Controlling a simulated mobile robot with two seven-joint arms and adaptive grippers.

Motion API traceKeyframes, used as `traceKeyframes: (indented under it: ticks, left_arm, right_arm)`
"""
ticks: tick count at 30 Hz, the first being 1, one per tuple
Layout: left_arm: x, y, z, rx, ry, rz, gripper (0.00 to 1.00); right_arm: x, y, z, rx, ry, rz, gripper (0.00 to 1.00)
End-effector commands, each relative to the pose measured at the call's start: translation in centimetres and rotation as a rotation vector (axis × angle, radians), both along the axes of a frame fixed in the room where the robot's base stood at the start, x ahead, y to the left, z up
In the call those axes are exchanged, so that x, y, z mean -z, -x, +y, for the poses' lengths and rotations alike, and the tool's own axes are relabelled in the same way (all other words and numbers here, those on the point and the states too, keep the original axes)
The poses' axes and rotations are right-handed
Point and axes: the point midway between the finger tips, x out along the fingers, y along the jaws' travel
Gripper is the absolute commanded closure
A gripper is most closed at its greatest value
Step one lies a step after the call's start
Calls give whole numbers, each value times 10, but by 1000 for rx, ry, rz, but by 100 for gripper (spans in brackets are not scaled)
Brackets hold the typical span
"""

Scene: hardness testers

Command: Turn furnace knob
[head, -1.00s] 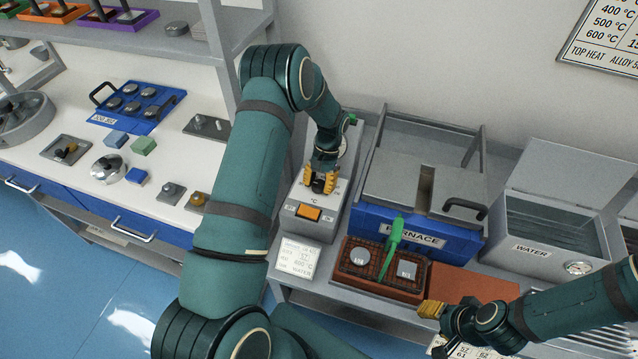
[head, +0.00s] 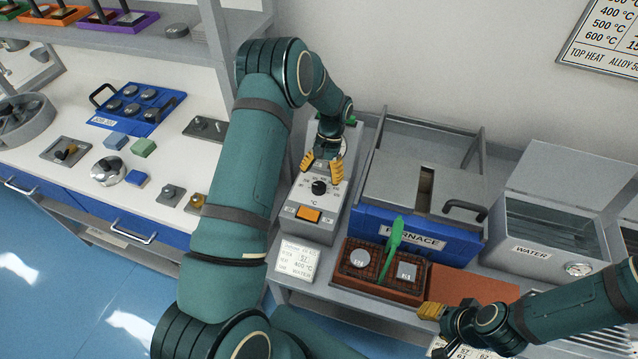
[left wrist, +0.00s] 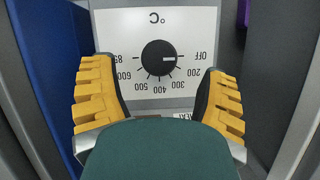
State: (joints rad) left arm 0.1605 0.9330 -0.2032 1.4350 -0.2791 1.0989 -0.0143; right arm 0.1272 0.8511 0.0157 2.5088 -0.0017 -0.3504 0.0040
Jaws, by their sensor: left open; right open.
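The furnace knob (head: 319,187) is a round black dial on the grey control box (head: 303,226) left of the blue furnace (head: 414,234). In the left wrist view the knob (left wrist: 159,57) shows upside down, its white mark pointing right, towards OFF. The scale runs through 200 to 600 and beyond. My left gripper (head: 321,176) is open just behind the knob, with clear space on both sides of it and no finger touching that I can see. My right gripper (head: 432,312) is open and empty beside the brown tray area at the front.
A brown tray (head: 352,283) with two metal samples and green-handled tongs (head: 392,240) stands before the furnace. A card (head: 297,258) reading 400 °C and water lies in front of the control box. A water tank (head: 548,246) stands at the right.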

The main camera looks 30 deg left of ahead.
Motion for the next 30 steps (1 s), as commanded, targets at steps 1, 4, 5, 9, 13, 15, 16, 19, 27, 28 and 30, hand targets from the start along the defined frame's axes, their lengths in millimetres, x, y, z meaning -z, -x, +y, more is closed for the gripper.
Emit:
traceKeyframes:
  ticks: [1, 4, 5, 9, 13, 15, 16, 19, 27, 28, 30]
  left_arm:
    - [-11, -6, 0, 0, 0, -5, 25]
    - [-30, -13, 0, 0, 0, -5, 25]
    - [-35, -16, 0, 0, 0, -4, 25]
    - [-56, -23, 1, 0, 1, -2, 25]
    - [-67, -28, 1, 1, 1, 0, 25]
    - [-70, -29, 1, 1, 1, 0, 25]
    - [-71, -29, 1, 1, 1, 0, 25]
    - [-73, -30, 1, 1, 1, 1, 25]
    - [-72, -30, 1, 1, 1, 1, 25]
    - [-72, -30, 1, 0, 1, 1, 25]
    - [-72, -30, 1, 0, 1, 1, 25]
  right_arm:
    - [0, 0, 0, 0, 0, 0, 52]
    - [0, 0, 0, 0, 0, 0, 52]
    - [0, 0, 0, 0, 0, 0, 52]
    - [0, 0, 0, 0, 0, 0, 52]
    - [0, 0, 0, 0, 0, 0, 52]
    - [0, 0, 0, 0, 0, 0, 52]
    - [0, 0, 0, 0, 0, 0, 52]
    - [0, 0, 0, 0, 0, 0, 52]
    - [0, 0, 0, 0, 0, 0, 52]
    - [0, 0, 0, 0, 0, 0, 52]
    - [0, 0, 0, 0, 0, 0, 52]
